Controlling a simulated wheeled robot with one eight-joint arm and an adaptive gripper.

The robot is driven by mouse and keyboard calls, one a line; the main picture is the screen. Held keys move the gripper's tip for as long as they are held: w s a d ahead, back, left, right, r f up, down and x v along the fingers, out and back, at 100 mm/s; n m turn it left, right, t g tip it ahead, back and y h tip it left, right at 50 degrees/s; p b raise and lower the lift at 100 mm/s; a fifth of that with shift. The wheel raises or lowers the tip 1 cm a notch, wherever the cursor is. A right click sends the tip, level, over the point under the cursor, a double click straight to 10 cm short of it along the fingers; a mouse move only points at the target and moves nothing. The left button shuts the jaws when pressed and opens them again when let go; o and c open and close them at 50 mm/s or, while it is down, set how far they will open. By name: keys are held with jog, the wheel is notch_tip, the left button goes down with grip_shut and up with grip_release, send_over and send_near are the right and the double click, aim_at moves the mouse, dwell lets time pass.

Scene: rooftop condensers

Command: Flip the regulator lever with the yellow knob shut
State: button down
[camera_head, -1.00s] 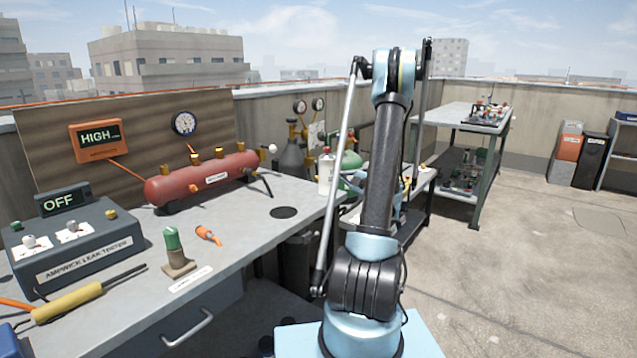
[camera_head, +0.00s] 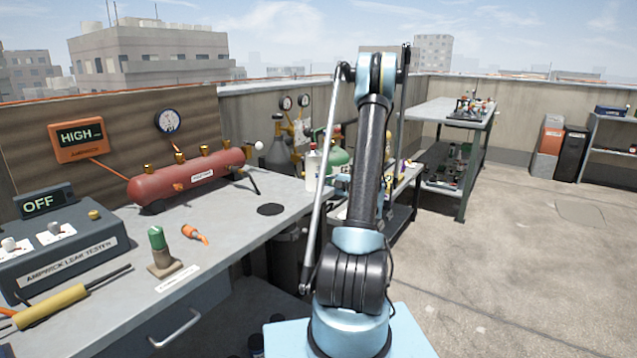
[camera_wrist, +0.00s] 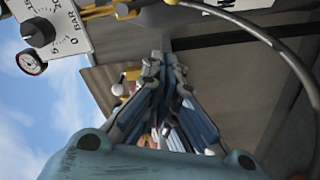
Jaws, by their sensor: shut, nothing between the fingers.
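My gripper (camera_wrist: 152,68) points up in the wrist view, its fingers closed together with nothing held. In the head view it is hidden behind my arm. A panel with a black dial and scale marks (camera_wrist: 62,32) is at the upper left of the wrist view, with a small round gauge (camera_wrist: 32,63) beside it. Yellow fittings (camera_wrist: 105,12) run along the top edge, apart from the fingers. In the head view, regulator gauges (camera_head: 302,101) with yellow fittings stand left of my arm. I cannot make out the yellow-knobbed lever or its position.
A dark hose (camera_wrist: 262,38) curves across the wrist view's upper right. In the head view, a workbench (camera_head: 225,222) with a red manifold (camera_head: 188,178) and leak tester (camera_head: 65,247) is at left. A steel table (camera_head: 440,112) is behind my arm. Open floor lies at right.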

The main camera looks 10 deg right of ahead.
aim_at(302, 175)
jog(key=w+a+f, duration=0.1)
jog(key=w+a, duration=0.2)
jog(key=w, duration=0.5)
jog(key=shift+a+f, duration=0.15)
jog(key=shift+a, duration=0.25)
jog(key=shift+w+d, duration=0.1)
jog(key=shift+d, duration=0.05)
jog(key=shift+w+f+n, duration=0.1)
jog(key=shift+w+n, duration=0.05)
jog(key=shift+n, duration=0.25)
